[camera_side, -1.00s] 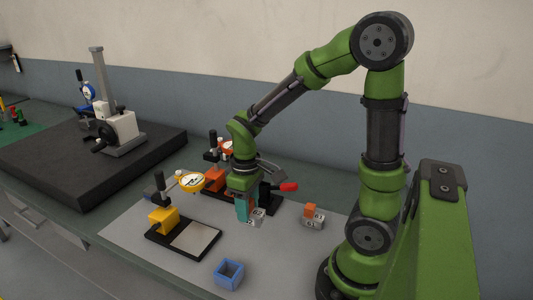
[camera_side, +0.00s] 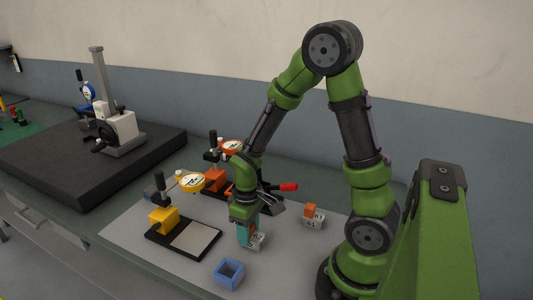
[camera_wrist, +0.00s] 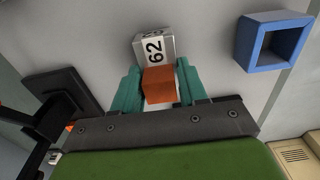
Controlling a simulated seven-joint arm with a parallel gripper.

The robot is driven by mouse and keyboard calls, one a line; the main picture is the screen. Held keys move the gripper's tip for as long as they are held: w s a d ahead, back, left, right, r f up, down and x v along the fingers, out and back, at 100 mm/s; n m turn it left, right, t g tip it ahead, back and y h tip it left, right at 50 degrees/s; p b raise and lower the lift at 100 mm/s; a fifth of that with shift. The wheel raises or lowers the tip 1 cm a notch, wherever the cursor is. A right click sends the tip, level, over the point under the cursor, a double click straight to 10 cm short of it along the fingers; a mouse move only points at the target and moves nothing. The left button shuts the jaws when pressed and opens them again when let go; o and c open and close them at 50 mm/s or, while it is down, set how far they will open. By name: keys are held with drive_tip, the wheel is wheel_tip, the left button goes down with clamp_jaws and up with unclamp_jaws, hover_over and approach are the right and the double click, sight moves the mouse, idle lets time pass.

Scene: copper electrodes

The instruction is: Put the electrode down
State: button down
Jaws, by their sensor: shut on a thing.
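My gripper (camera_side: 246,233) has teal fingers and is shut on an electrode (camera_side: 257,240). In the wrist view the electrode has an orange copper block (camera_wrist: 159,86) and a pale grey holder marked 62 (camera_wrist: 154,47), between the fingers of my gripper (camera_wrist: 158,80). In the side view the fingers hide much of it. It is low over the grey mat (camera_side: 185,268); I cannot tell if it touches. A second electrode (camera_side: 313,217), with an orange block on a grey numbered holder, stands on the mat to the right.
A blue square open box (camera_side: 229,274) is in front of my gripper and also shows in the wrist view (camera_wrist: 272,42). A yellow gauge stand (camera_side: 165,220) with a black base is to the left. An orange gauge stand (camera_side: 215,180) and a red-handled clamp (camera_side: 288,187) are behind.

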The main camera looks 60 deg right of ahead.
drive_tip(key=c, duration=0.6)
unclamp_jaws()
drive_tip(key=shift+f, duration=0.15)
wheel_tip(320, 180, up, 12)
drive_tip(key=s+a+r+m+t+y, duration=0.1)
drive_tip(key=s+a+r+m+t, duration=0.1)
drive_tip(key=r, duration=0.3)
drive_tip(key=s+a+r+m+t+y, duration=0.1)
drive_tip(key=s+a+r+m+t, duration=0.1)
drive_tip(key=a+r+t, duration=0.3)
drive_tip(key=shift+s+a+r, duration=0.15)
drive_tip(key=shift+s+r, duration=0.2)
drive_tip(key=shift+r, duration=0.1)
